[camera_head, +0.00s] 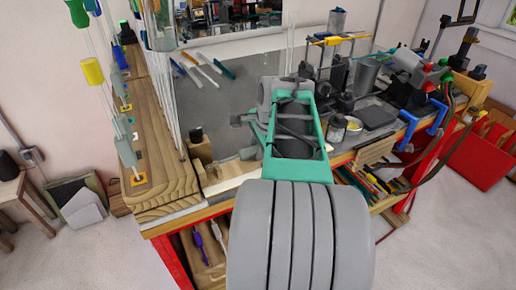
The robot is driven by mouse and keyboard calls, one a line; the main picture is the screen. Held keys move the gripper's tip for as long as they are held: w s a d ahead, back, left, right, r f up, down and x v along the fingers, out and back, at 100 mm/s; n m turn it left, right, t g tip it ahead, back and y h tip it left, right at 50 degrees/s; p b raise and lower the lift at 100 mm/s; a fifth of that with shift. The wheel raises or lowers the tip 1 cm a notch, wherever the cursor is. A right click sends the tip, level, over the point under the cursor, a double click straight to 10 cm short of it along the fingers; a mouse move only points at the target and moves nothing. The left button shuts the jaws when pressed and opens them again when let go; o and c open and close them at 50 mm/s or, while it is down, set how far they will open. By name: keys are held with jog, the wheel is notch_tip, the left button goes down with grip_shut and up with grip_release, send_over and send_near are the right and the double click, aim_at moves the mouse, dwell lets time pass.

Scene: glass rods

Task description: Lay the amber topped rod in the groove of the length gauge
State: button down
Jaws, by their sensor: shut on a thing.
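My arm reaches forward over the bench, and its wrist and green link hide most of my gripper (243,121). The jaws are shut on a thin clear glass rod (290,46) that seems to rise upright behind the wrist; its grip and top colour are unclear. A rod with a yellow-amber top (92,71) stands at the left, over the wooden rack, apart from my gripper. I cannot pick out the length gauge or its groove for certain; a pale wooden piece (230,173) lies at the bench's front edge, left of my arm.
The long wooden rack (165,182) holds several tall thin rods, one with a green top (76,12). Loose strips (195,70) lie on the grey bench top. Stands, a dark tray (374,117) and blue clamps crowd the right. A red crate (481,155) stands beyond.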

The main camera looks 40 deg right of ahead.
jog(key=shift+f, duration=0.35)
jog(key=c, duration=1.1)
grip_release()
